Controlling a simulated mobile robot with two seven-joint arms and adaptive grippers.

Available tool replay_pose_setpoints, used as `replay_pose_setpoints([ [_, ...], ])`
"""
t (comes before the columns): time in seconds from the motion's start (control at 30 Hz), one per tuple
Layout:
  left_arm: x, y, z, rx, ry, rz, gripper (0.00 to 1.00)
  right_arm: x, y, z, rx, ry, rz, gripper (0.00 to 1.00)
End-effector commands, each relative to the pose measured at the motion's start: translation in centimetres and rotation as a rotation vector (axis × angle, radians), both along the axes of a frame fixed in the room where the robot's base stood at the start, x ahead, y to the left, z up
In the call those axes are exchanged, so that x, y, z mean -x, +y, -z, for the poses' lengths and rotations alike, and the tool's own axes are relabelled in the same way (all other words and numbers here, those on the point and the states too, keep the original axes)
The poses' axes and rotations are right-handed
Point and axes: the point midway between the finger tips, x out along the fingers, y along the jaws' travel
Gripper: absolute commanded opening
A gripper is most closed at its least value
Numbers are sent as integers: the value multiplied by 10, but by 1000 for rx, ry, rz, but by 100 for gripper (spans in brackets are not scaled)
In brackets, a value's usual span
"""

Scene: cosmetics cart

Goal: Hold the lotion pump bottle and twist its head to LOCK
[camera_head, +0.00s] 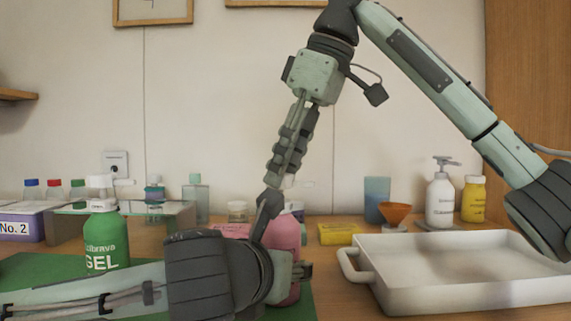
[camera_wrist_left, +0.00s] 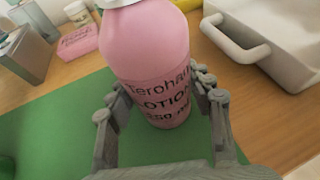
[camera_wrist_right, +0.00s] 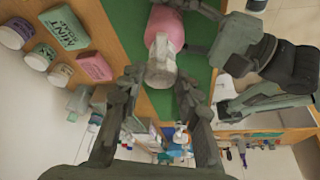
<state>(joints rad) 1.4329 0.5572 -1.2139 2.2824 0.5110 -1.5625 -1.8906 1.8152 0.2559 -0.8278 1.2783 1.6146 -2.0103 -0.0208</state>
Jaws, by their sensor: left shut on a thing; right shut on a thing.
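The lotion pump bottle (camera_head: 285,236) is pink and upright on the green mat, partly hidden by my arms in the head view. Its dark "LOTION" lettering shows in the left wrist view (camera_wrist_left: 150,62). My left gripper (camera_wrist_left: 158,105) is shut around the lower body, a finger on each side. My right gripper (camera_wrist_right: 160,84) comes down from above, shut on the whitish pump head (camera_wrist_right: 160,62). In the head view the right fingers (camera_head: 268,212) hide most of the head. Any lock marking and the head's turn angle cannot be made out.
A green gel bottle (camera_head: 102,238) stands left on the green mat (camera_head: 40,268). A white tray (camera_head: 470,296) with a handle is close on the right. A white pump bottle (camera_head: 440,196), a yellow bottle (camera_head: 473,200) and an orange funnel (camera_head: 394,213) stand behind it.

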Motion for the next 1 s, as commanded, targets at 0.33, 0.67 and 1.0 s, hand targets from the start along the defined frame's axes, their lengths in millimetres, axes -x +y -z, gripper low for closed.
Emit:
replay_pose_setpoints([
  [0.33, 0, 0, 0, 0, 0, 0, 12, -1, 0, 0, 1, 1, 3, 55],
  [0.67, 0, 0, 0, 0, 0, 0, 12, 1, -3, -8, 1, -2, 4, 55],
  [1.0, 0, 0, 0, 0, 0, -1, 12, 11, -27, -71, 1, -3, 7, 55],
])
